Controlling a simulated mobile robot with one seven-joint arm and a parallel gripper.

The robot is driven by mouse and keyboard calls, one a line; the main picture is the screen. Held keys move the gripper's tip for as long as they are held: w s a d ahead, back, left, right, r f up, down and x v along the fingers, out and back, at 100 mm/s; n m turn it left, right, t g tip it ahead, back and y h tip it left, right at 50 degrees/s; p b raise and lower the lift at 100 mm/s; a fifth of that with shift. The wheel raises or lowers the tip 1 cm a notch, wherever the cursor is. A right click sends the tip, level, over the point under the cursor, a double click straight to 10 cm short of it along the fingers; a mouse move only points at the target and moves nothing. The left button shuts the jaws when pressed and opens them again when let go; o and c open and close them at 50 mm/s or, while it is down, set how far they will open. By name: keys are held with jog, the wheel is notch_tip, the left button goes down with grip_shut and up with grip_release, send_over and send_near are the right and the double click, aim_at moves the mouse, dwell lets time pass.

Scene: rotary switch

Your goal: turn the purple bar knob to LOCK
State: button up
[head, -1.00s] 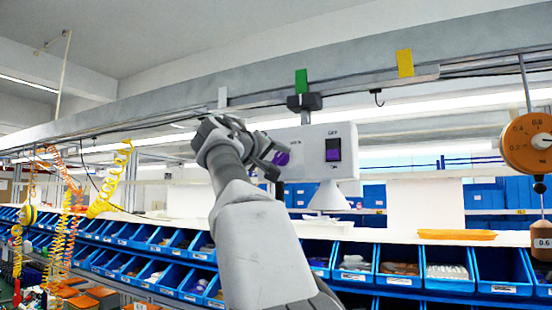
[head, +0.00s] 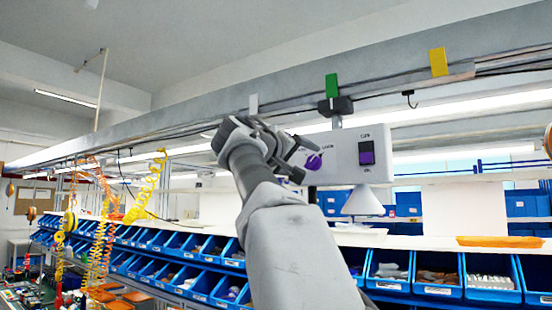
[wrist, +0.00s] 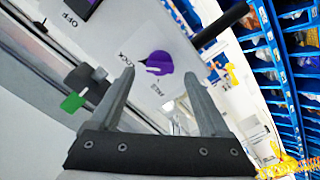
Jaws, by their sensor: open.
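The purple bar knob (head: 314,162) sits on the left part of a white control box (head: 345,172). It also shows in the wrist view (wrist: 159,63), with a small pale mark on its edge. A LOCK label (wrist: 126,55) is printed beside it; another label lies below it, too small to read surely. My gripper (head: 300,160) is in front of the box's left end and partly covers it. In the wrist view my gripper (wrist: 160,68) is open, and the knob appears between and just beyond the fingertips. I see no finger contact with the knob.
A rocker switch (head: 366,153) with a purple lower part is on the same box, right of the knob. A white cone (head: 363,203) hangs under the box. A rail (head: 230,125) runs above, with green and yellow tags. Rows of blue bins (head: 390,268) stand below.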

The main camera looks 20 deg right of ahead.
jog(key=b+v, duration=0.3)
jog(key=v, duration=1.1)
jog(key=shift+d+f, duration=0.1)
jog(key=s+d+f+n+g+y, duration=0.1)
jog(key=d+f+n+y, duration=0.15)
jog(key=f, duration=0.65)
jog(key=s+d+f+n+y, duration=0.1)
jog(key=f+y, duration=0.3)
jog(key=f, duration=0.6)
jog(key=s+a+f+g+y, duration=0.1)
jog(key=s+a+f+y, duration=0.1)
jog(key=s+f, duration=0.5)
jog(key=s+a+f+m+g+y, duration=0.1)
jog(key=s+f, duration=0.5)
jog(key=f, duration=0.9)
jog(key=s+a+f+m+g+y, duration=0.1)
jog(key=s+a+f+g+y, duration=0.1)
jog(key=s+a+f+y, duration=0.2)
jog(key=s+f, duration=0.3)
jog(key=f, duration=0.4)
jog(key=shift+s+f+y, duration=0.25)
jog(key=shift+s+y, duration=0.05)
jog(key=shift+y, duration=0.05)
jog(key=c, duration=0.5)
jog(key=shift+d, duration=0.25)
